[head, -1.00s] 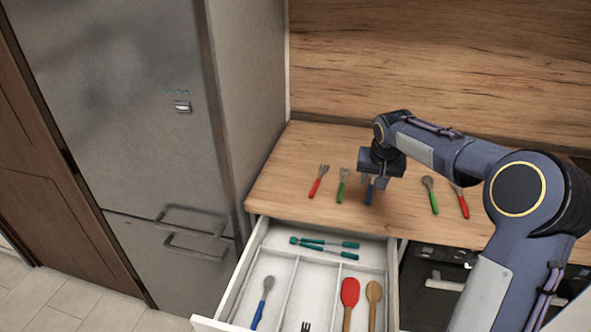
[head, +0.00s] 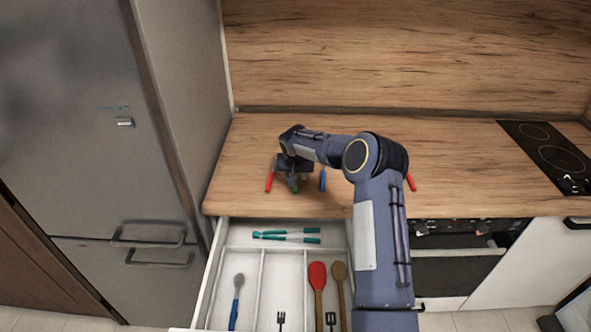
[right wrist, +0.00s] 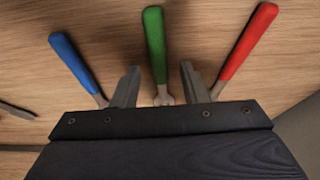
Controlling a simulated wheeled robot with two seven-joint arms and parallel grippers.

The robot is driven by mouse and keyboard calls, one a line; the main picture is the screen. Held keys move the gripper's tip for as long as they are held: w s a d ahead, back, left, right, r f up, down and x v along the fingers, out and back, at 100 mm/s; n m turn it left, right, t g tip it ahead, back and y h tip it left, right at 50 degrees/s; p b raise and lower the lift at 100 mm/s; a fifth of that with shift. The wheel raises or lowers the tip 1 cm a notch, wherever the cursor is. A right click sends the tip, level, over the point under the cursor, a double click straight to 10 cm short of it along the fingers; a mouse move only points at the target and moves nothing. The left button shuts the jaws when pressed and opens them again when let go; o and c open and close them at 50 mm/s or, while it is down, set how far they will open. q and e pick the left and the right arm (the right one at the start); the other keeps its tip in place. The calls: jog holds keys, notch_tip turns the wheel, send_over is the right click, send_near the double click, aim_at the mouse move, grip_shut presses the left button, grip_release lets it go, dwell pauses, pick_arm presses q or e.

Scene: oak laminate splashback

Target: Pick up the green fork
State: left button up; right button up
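The green utensil (right wrist: 154,45) has its handle in plain sight in the right wrist view, pointing away from my right gripper (right wrist: 159,82). Its metal neck lies between the two spread fingers, and its head is hidden under the gripper body, so I cannot see tines. In the head view my right gripper (head: 293,182) is low over the counter and covers most of the green utensil; only a bit of green handle (head: 295,189) shows. The right gripper is open, not closed on anything. My left gripper is in neither view.
A blue-handled utensil (right wrist: 77,62) and a red-handled utensil (right wrist: 247,42) lie close on either side. An open drawer (head: 237,234) with utensils is below the counter (head: 245,150). A cooktop (head: 550,155) is at right, a fridge (head: 70,130) at left.

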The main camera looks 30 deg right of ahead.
jog(key=shift+f+b, duration=0.2)
jog(key=shift+b, duration=0.15)
dwell(0.4)
jog(key=shift+c, duration=0.3)
grip_shut()
